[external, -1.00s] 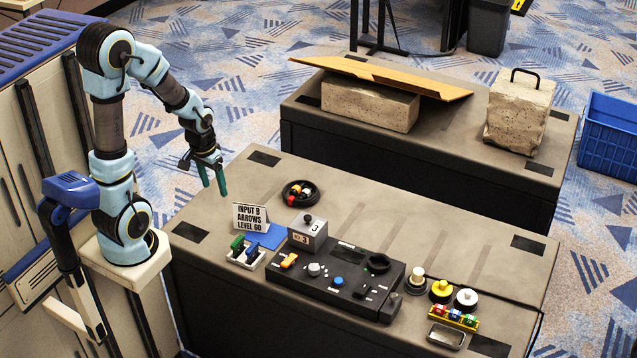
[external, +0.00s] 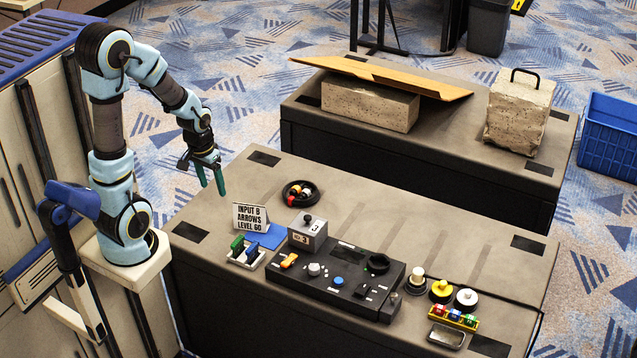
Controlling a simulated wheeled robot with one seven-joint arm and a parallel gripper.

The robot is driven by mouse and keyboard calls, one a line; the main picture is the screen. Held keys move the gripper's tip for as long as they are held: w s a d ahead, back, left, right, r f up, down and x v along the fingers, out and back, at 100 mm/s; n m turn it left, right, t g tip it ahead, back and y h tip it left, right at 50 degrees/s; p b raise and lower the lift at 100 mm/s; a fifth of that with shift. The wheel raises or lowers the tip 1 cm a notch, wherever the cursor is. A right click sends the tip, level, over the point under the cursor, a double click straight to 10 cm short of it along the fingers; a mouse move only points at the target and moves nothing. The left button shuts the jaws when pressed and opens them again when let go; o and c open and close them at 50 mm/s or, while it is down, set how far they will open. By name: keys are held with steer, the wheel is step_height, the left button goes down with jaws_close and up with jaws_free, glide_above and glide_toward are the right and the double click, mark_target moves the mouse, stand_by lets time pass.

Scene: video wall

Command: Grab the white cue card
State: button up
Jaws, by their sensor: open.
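The white cue card (external: 250,218) stands upright on the near table at its left part, with black text reading "INPUT B ARROWS LEVEL 60". My gripper (external: 211,188) has green fingers pointing down. It is open and empty, above and to the left of the card, apart from it.
A black control panel (external: 337,289) with knobs fills the table's middle front. A grey block with a knob (external: 307,232), a tray with green and blue pieces (external: 244,252) and a round black dish (external: 299,194) stand near the card. Free table top (external: 400,225) lies behind the panel.

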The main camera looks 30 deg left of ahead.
steer(key=shift+c, duration=0.9)
steer(key=w+a+f+m+t+b, duration=0.1)
steer(key=w+a+f+m+t, duration=0.1)
steer(key=w+a, duration=0.35)
steer(key=w+a+f+m+t+b, duration=0.1)
steer(key=w+a+f+t, duration=0.1)
steer(key=w, duration=0.6)
steer(key=m+h+b, duration=0.2)
steer(key=m+h, duration=0.7)
steer(key=h, duration=0.2)
glide_toward(251, 205)
steer(key=shift+g, duration=0.4)
steer(key=shift+w+p+x, duration=0.15)
steer(key=shift+p+x, duration=0.45)
steer(key=shift+x, duration=1.9)
steer(key=shift+w+p+x, duration=0.2)
steer(key=shift+p+x, duration=0.4)
steer(key=shift+x, duration=1.95)
steer(key=shift+r, duration=0.2)
jaws_close()
